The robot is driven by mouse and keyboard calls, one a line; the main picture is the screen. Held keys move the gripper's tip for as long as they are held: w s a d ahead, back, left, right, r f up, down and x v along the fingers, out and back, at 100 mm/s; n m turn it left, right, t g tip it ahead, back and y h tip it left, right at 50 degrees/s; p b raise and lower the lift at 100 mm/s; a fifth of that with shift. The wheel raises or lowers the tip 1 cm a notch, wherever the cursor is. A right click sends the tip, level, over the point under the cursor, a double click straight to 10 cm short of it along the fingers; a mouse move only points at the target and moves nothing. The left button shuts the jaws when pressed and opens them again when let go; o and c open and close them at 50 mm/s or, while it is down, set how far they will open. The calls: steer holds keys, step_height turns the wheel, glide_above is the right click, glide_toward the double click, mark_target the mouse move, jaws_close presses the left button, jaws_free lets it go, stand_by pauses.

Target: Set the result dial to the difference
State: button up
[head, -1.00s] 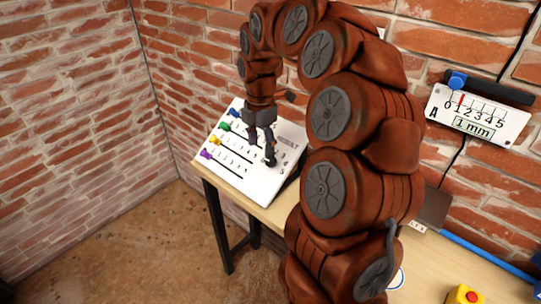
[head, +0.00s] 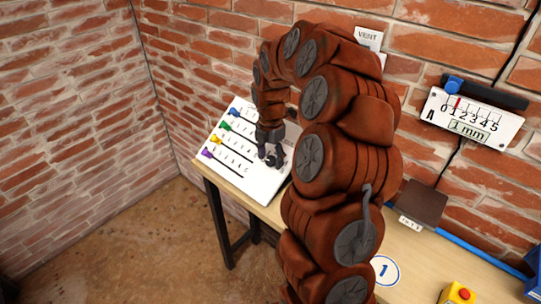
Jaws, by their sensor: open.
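A sloped white panel (head: 236,172) stands on the wooden bench in the corner. Its rows of marks have a blue knob (head: 233,112), a green knob (head: 224,126), a yellow knob (head: 215,139) and a purple knob (head: 207,154) at their left ends. My gripper (head: 271,160) is open, pointing down over the panel's right part. A dark shape at its fingertips may be the result dial; its setting and any contact are unclear. Gauge A (head: 470,120) on the brick wall has a 0 to 5 scale, a "1 mm" label and a red mark (head: 458,103) near 1.
My arm crosses the middle of the view and hides part of the bench. A dark plate (head: 421,202) with a small label, a blue bar (head: 475,249), a round "1" sign (head: 384,270) and a yellow box with a red button (head: 458,294) are at right. Floor at left is clear.

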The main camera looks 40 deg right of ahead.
steer(key=shift+f, duration=0.3)
steer(key=c, duration=1.1)
